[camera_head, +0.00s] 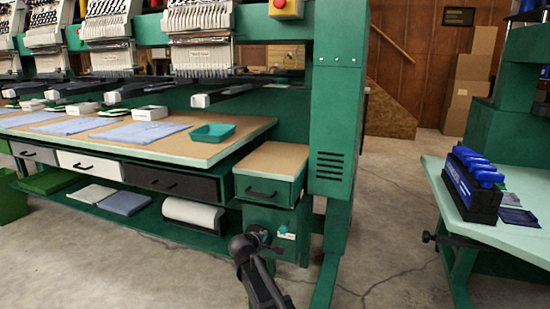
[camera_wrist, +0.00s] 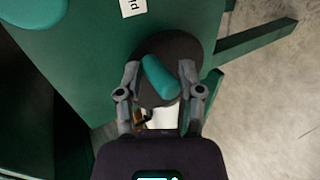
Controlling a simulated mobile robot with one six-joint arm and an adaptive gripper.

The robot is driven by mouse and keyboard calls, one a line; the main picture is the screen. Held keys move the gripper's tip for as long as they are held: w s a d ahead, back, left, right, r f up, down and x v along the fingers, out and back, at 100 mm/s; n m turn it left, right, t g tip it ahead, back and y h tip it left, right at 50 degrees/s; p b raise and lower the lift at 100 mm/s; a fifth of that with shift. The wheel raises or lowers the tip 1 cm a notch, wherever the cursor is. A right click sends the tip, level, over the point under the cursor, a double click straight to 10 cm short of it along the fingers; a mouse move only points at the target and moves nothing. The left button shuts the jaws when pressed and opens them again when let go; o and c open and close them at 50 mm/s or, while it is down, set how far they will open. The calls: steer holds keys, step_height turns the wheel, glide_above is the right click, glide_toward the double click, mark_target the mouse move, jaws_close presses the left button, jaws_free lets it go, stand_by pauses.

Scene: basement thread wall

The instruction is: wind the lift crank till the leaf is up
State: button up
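The crank shows in the wrist view as a dark round hub (camera_wrist: 185,46) with a teal grip (camera_wrist: 161,77) standing out from it, against a green cabinet side. My gripper (camera_wrist: 159,76) has its two fingers spread on either side of the teal grip, with a gap visible at the left finger; contact at the right finger is unclear. In the head view my gripper (camera_head: 262,234) is at the green cabinet front below the small drawer, and it hides much of the crank. The wood-topped leaf (camera_head: 272,158) beside the long table looks slightly lower than the tabletop.
The long table (camera_head: 215,150) carries a teal tray (camera_head: 212,133) and folded blue cloths under the embroidery heads. A green post (camera_head: 337,120) stands right of the leaf. A side table (camera_head: 475,215) at right holds a blue-handled rack (camera_head: 473,185). Floor between is clear.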

jaws_close()
steer(key=shift+f, duration=0.2)
step_height(320, 180, down, 4)
steer(key=b, duration=0.4)
steer(key=shift+d, duration=0.1)
steer(key=a+f+b, duration=0.1)
steer(key=w+a+f+b, duration=0.1)
steer(key=a, duration=0.1)
steer(key=shift+w+a+f+b, duration=0.1)
steer(key=shift+w+b, duration=0.1)
steer(key=shift+b, duration=0.1)
